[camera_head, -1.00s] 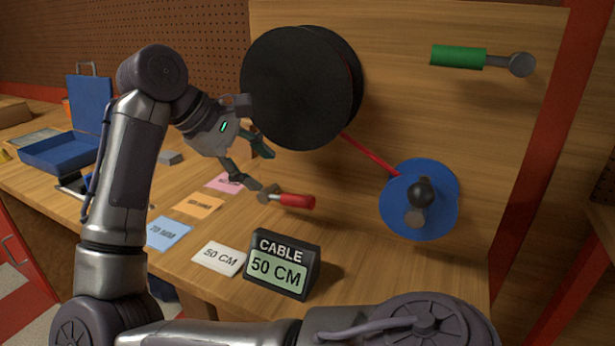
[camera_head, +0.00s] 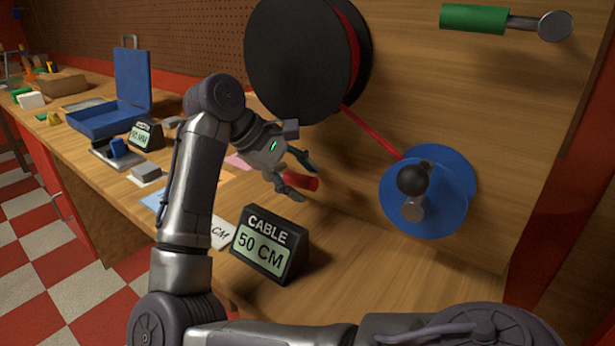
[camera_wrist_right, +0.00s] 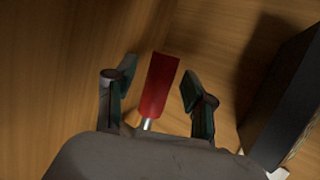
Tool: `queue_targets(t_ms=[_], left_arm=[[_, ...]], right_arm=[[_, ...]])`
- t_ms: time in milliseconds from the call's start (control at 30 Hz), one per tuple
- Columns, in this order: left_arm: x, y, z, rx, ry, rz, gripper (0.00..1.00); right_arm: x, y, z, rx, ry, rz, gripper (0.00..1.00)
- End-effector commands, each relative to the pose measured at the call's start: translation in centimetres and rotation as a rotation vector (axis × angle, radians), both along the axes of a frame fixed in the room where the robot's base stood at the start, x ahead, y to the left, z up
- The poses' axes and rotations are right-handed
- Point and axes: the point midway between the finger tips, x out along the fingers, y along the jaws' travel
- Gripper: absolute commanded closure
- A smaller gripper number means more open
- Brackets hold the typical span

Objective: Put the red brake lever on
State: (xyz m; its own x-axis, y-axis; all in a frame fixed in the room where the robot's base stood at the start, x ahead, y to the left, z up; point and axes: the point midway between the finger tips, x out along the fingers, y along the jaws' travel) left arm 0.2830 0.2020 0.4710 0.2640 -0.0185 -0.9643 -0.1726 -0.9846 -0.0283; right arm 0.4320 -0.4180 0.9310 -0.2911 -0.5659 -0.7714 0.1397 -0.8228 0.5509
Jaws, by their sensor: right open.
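The red brake lever (camera_head: 303,182) has a red handle and lies low at the tabletop in front of the wooden panel. My right gripper (camera_head: 300,177) is open around it, with one finger on either side. In the right wrist view the red handle (camera_wrist_right: 158,86) sits between the two open fingers (camera_wrist_right: 158,92), with visible gaps on both sides. Its silver shaft (camera_wrist_right: 146,124) points toward my palm, and its end is hidden. A green-handled lever (camera_head: 474,18) with a silver round end is on the panel at upper right. My left gripper is not in view.
A black reel (camera_head: 300,65) with red cable and a blue disc (camera_head: 455,190) with a black knob are on the panel (camera_head: 480,90). The 50 CM cable sign (camera_head: 270,245) stands close in front of the gripper. A blue case (camera_head: 100,120) lies open farther left.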

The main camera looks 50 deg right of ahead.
Motion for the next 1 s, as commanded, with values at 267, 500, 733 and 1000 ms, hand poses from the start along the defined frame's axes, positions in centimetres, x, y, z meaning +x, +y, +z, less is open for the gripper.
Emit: queue_targets(t_ms=[267,500,733,1000], left_arm=[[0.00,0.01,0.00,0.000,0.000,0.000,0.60],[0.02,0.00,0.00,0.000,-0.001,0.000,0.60],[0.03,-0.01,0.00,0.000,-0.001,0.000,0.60],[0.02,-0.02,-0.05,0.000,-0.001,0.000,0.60]], right_arm=[[-0.01,0.00,0.02,0.000,0.001,-0.001,0.65],[-0.02,0.00,0.02,0.000,0.001,-0.001,1.00],[-0.02,0.00,0.02,0.000,0.002,-0.001,1.00],[0.13,0.00,0.51,-0.005,0.057,-0.001,1.00]])
